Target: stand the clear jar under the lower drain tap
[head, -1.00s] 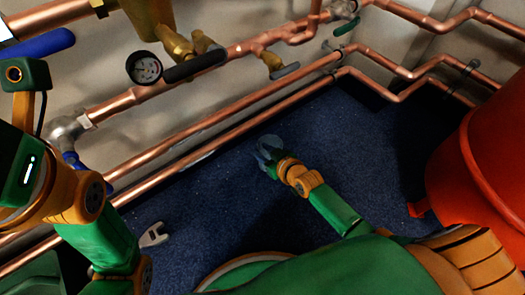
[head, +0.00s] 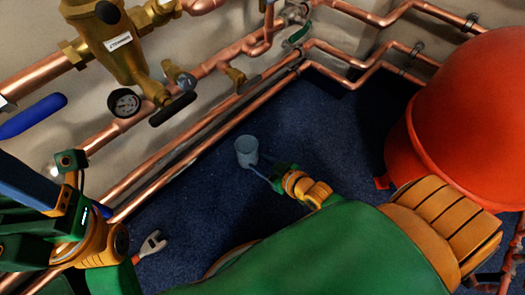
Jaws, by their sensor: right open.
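The clear jar (head: 246,148) stands upright on the dark blue floor, below the pipe run along the wall. It looks pale blue-grey and appears empty. My right gripper (head: 264,174) is open, just to the lower right of the jar, its fingers pointing at it. A small gap seems to separate them, though contact is hard to judge.
A red vessel (head: 465,110) stands at the right. Copper pipes (head: 160,172) run low along the wall. A pressure gauge (head: 124,102) and a black-levered valve (head: 172,108) hang at upper left. A wrench (head: 151,244) lies on the floor.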

